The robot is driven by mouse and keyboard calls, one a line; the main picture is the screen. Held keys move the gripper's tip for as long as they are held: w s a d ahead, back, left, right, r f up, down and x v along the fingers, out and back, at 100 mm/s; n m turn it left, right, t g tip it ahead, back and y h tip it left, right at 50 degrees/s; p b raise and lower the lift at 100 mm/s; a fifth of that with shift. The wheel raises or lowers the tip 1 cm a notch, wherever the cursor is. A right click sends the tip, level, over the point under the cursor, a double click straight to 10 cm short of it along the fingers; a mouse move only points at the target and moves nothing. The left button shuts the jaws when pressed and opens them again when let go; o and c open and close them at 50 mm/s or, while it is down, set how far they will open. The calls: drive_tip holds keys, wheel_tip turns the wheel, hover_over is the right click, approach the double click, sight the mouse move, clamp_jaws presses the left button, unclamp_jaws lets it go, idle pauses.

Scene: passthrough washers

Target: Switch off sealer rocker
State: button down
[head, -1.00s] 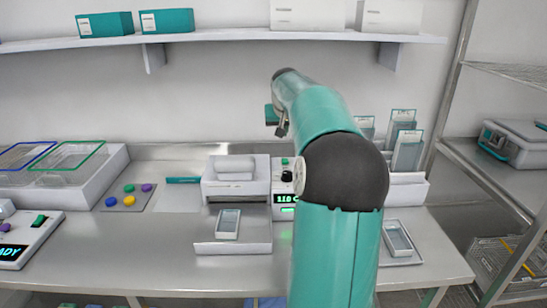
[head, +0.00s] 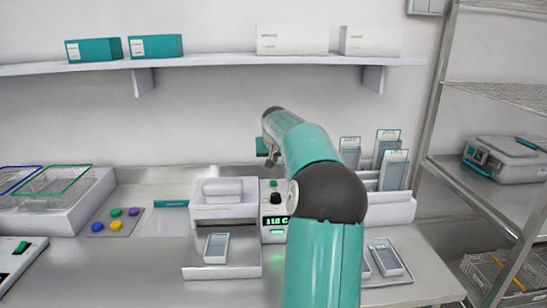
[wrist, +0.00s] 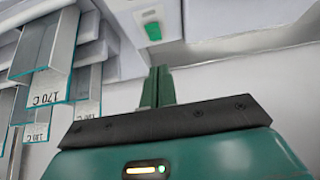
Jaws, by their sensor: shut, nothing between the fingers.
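The sealer (head: 225,211) is a white machine in the middle of the counter, with a round dark knob (head: 274,198) and a lit green display reading about 110 C (head: 275,221). A small green rocker (head: 274,184) sits above the knob. In the wrist view, a green rocker (wrist: 153,31) in a pale plate shows just beyond my fingertips. My gripper (wrist: 160,72) is shut and empty, its green fingers together, pointing toward the rocker with a visible gap in the picture. In the head view my gripper's teal hand (head: 262,147) shows beyond my arm; its fingertips are not clear.
A small tray (head: 216,248) lies on the sealer's front plate. A wall shelf (head: 210,64) with boxes runs above.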

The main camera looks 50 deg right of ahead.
hover_over(272, 183)
drive_tip(key=f, duration=0.4)
drive_tip(key=shift+s+a+f, duration=0.25)
drive_tip(key=shift+s+f, duration=0.05)
drive_tip(key=shift+s, duration=0.05)
drive_tip(key=shift+s+a+f, duration=0.15)
drive_tip(key=shift+f, duration=0.4)
drive_tip(key=shift+s+a+f, duration=0.15)
drive_tip(key=shift+f, duration=0.95)
drive_tip(key=shift+a, duration=0.1)
drive_tip(key=shift+s+a+f+t+h, duration=0.15)
drive_tip(key=shift+a+f+t+h, duration=0.1)
drive_tip(key=shift+f+t+h, duration=0.25)
drive_tip(key=shift+d+f, duration=0.1)
drive_tip(key=shift+f, duration=0.05)
drive_tip(key=shift+r, duration=0.2)
